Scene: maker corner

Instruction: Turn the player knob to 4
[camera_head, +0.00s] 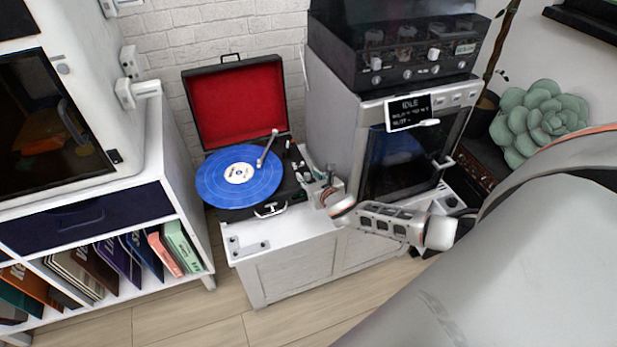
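The record player (236,209) is a black suitcase-style turntable with its red-lined lid (236,104) raised. A blue record (215,182) lies on it, and a pale tonearm (268,148) stands at its right. Small controls (294,161) sit on the deck's right side, but they are too small to tell the knob's setting. My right gripper (312,176) is at the player's right edge, close to these controls. Its fingers are small and partly hidden, so I cannot tell whether they touch the knob or are open. My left gripper is out of view.
The player stands on a white cabinet (290,270). A flat grey bracket (249,250) lies at its front left. A grey machine (335,125) with an "IDLE" screen (408,112) stands close on the right. A white shelf unit (185,215) with books is at left.

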